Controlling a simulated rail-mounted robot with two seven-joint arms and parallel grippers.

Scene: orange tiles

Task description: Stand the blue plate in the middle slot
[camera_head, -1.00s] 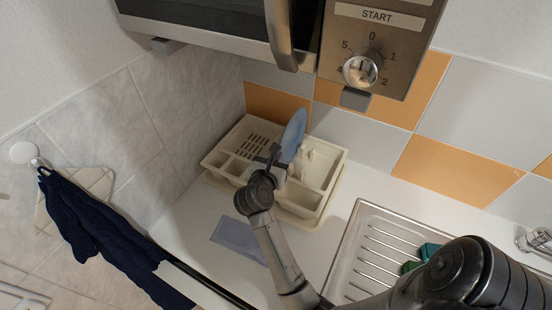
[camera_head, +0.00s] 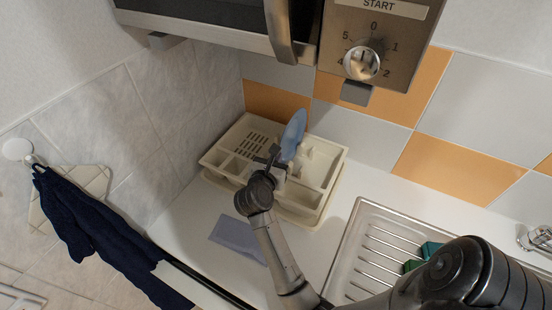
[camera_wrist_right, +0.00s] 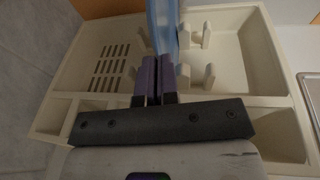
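The blue plate (camera_head: 293,134) stands nearly upright, edge-on, over the middle of the cream dish rack (camera_head: 329,184). In the right wrist view the plate (camera_wrist_right: 162,24) rises between cream pegs of the rack (camera_wrist_right: 207,34). My right gripper (camera_head: 274,160) holds its near edge; its purple fingers (camera_wrist_right: 153,78) are close together on the plate, low over the rack. Whether the plate's bottom rests in a slot is hidden by the fingers. My left gripper is not in view.
A microwave (camera_head: 215,30) hangs above the rack. A metal drainer (camera_head: 372,226) with green items (camera_head: 428,249) lies to the right. A grey-blue cloth (camera_head: 238,238) lies in front of the rack, and a navy towel (camera_head: 95,225) hangs at the left wall.

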